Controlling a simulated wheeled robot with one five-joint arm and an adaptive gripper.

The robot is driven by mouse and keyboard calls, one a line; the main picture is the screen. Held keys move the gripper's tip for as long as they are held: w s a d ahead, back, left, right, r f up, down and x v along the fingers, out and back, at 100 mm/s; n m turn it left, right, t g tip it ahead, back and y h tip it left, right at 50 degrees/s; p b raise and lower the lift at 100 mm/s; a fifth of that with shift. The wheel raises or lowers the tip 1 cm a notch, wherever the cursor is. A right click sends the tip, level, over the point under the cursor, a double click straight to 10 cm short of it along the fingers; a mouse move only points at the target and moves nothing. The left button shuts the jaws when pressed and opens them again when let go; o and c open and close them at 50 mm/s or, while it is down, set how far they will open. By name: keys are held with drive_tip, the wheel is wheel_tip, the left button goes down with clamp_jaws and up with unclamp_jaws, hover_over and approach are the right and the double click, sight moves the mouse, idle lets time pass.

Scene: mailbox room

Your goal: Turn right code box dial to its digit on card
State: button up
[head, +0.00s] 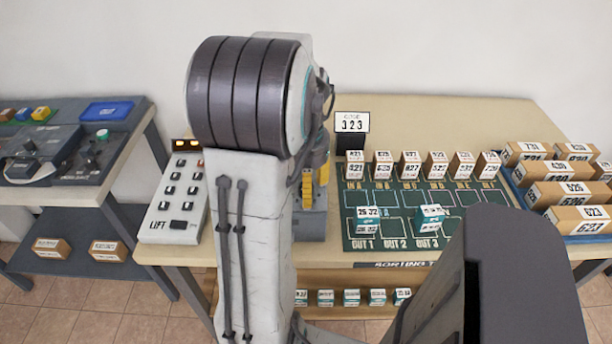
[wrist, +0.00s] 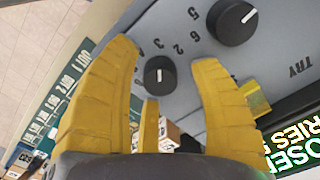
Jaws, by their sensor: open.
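The code box (head: 311,222) is mostly hidden behind my arm in the head view. In the wrist view its grey panel (wrist: 272,50) shows two black dials with white marks. The dial nearer the green mat (wrist: 160,72) lies between my open yellow fingers; its mark runs up the picture, roughly towards the printed 3. The other dial (wrist: 232,20) is at the upper right. My gripper (wrist: 164,54) is open around the nearer dial; I cannot tell if it touches.
A green sorting mat (head: 382,240) with small boxes lies right of the code box. Larger parcels (head: 565,195) fill a blue tray at far right. A lift keypad (head: 174,205) is on the left. A lit green-lettered display (wrist: 300,140) borders the panel.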

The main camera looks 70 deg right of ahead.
wheel_tip(320, 180, up, 12)
idle(0.6)
drive_tip(key=shift+f, duration=0.1)
idle(0.6)
